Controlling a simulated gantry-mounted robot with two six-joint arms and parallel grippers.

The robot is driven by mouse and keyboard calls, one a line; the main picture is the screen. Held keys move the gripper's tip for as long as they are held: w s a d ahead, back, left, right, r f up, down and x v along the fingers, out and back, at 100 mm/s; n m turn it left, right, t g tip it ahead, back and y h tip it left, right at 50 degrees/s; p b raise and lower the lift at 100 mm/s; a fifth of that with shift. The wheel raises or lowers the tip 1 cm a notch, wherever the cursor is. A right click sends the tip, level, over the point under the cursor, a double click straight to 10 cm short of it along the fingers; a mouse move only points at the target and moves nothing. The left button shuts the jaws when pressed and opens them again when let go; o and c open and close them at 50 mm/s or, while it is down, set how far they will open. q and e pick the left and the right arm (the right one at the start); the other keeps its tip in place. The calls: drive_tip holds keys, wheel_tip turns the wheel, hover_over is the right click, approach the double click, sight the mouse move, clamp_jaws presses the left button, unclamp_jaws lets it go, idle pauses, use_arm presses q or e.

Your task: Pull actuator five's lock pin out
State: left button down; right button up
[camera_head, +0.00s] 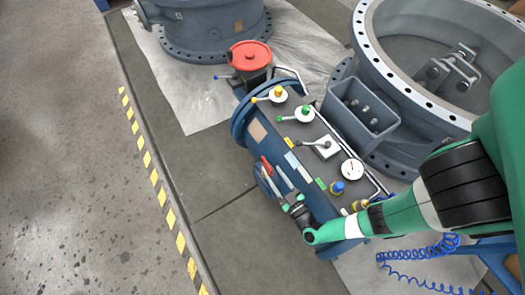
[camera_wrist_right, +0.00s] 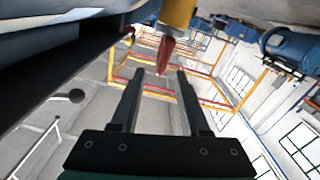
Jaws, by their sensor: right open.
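In the right wrist view a red tapered piece (camera_wrist_right: 166,54) hangs from a yellow cylindrical part (camera_wrist_right: 177,13). My right gripper (camera_head: 274,171) is at the actuator's left side. In the wrist view its open fingers (camera_wrist_right: 160,78) are empty, with the red piece just beyond and between their tips. My left gripper is out of view.
A large grey flanged valve (camera_head: 372,45) stands to the right. The floor (camera_head: 225,200) left of the actuator is clear.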

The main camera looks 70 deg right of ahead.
sight(263, 158)
drive_tip(key=b+x, duration=0.3)
drive_tip(key=x, duration=0.5)
drive_tip(key=shift+f, duration=0.1)
drive_tip(key=shift+w+d, duration=0.25)
clamp_jaws()
idle(1.0)
